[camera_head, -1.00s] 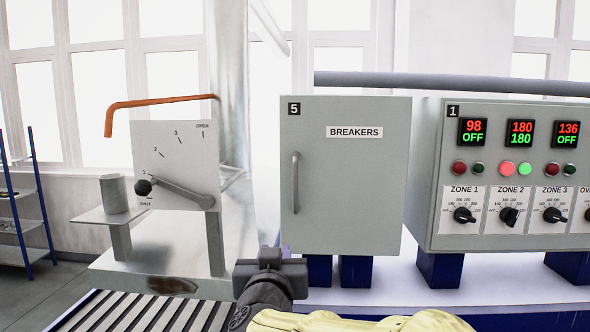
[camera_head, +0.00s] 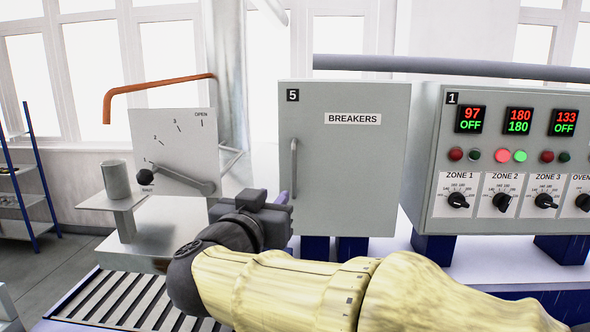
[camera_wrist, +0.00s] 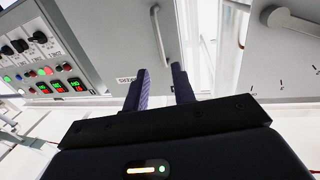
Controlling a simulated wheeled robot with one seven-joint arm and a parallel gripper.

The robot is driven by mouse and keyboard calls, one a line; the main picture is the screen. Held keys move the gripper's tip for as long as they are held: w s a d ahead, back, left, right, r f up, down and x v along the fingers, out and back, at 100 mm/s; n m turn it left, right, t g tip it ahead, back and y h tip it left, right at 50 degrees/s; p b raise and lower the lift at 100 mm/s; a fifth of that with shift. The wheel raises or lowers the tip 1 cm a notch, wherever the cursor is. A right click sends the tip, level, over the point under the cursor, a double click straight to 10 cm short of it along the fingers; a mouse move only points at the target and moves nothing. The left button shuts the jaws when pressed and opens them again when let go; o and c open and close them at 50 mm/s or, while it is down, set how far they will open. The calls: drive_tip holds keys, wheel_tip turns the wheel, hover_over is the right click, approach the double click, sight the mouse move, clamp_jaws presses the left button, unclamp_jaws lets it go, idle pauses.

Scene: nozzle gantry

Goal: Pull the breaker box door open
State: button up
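The breaker box door (camera_head: 345,175) is a grey panel labelled BREAKERS, and it is shut. Its upright bar handle (camera_head: 294,172) is near the left edge. In the wrist view, the door (camera_wrist: 115,35) and handle (camera_wrist: 158,35) appear rotated, and the label is partly hidden by a finger. My gripper (camera_head: 284,199) is in front of the door's lower left, close to the handle's lower end. In the wrist view my gripper (camera_wrist: 160,75) has its two purple fingers apart, with the handle's end appearing between their tips. I see no contact with the handle.
A control panel (camera_head: 510,160) with dials and lit readouts stands to the right. To the left is a plate with a lever (camera_head: 180,178), an orange pipe (camera_head: 158,88) and a grey cup (camera_head: 115,180). A slatted conveyor (camera_head: 125,300) lies at lower left.

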sight(293, 173)
drive_tip(key=p+x, duration=0.5)
drive_tip(key=x, duration=0.9)
drive_tip(key=shift+w+d, duration=0.15)
drive_tip(key=shift+w, duration=0.15)
clamp_jaws()
